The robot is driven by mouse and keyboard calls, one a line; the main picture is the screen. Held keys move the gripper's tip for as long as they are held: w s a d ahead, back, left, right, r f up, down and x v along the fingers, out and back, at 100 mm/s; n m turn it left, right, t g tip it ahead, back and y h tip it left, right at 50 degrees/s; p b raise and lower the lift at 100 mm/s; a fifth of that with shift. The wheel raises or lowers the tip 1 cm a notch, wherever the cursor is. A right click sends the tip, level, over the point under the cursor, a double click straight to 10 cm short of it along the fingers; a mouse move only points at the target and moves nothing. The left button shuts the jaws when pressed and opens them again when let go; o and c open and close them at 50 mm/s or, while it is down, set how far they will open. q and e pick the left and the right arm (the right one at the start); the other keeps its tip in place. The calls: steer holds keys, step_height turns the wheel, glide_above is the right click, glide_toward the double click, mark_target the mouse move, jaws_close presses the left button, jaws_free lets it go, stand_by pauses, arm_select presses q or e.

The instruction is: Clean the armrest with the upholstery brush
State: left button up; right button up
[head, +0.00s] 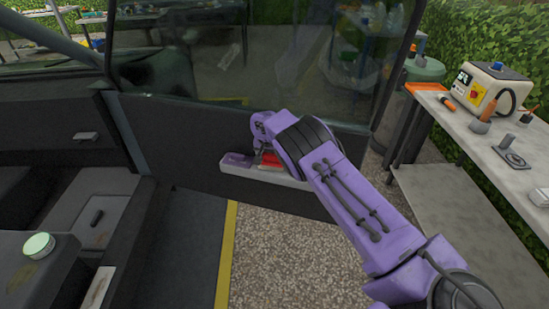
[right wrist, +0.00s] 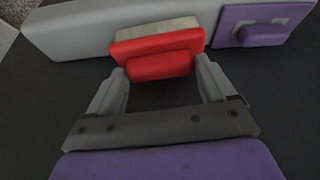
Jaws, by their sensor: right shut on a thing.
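The armrest (head: 288,179) is a pale grey ledge on the inside of the dark open door, with a purple switch panel (head: 238,159) at its left end. In the right wrist view the armrest (right wrist: 75,32) runs across the top, with the purple panel (right wrist: 262,27) at the right. The upholstery brush (head: 270,161) has a red body and pale bristles. My right gripper (right wrist: 160,70) is shut on the red brush body (right wrist: 157,56). The bristles face the armrest and appear to touch it. My arm partly hides the armrest in the head view. My left gripper is out of view.
A workbench (head: 465,135) at the right holds a cream machine (head: 487,86) and several tools. The door window (head: 240,50) rises above the armrest. Open speckled ground (head: 265,250) lies below the door.

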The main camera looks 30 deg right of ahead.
steer(key=shift+w+a+f+b, duration=0.3)
steer(key=shift+w+b, duration=0.1)
steer(key=shift+b, duration=0.25)
steer(key=shift+w+a+r+b, duration=0.15)
steer(key=shift+w+a+b, duration=0.2)
steer(key=shift+b, duration=0.15)
steer(key=shift+r+p, duration=0.25)
steer(key=shift+p, duration=0.05)
steer(key=shift+s+d+r+p, duration=0.15)
steer(key=shift+s+d+p, duration=0.1)
steer(key=shift+p, duration=0.2)
steer(key=shift+s+d+p, duration=0.25)
steer(key=shift+s+p, duration=0.05)
steer(key=shift+s+d+f, duration=0.2)
steer(key=shift+s, duration=0.1)
steer(key=shift+s+d+p, duration=0.5)
steer(key=shift+s+p, duration=0.15)
steer(key=shift+p, duration=0.25)
steer(key=shift+s+d+f, duration=0.1)
steer(key=shift+s+f, duration=0.05)
steer(key=shift+f, duration=0.05)
step_height(320, 180, up, 7)
steer(key=p, duration=0.5)
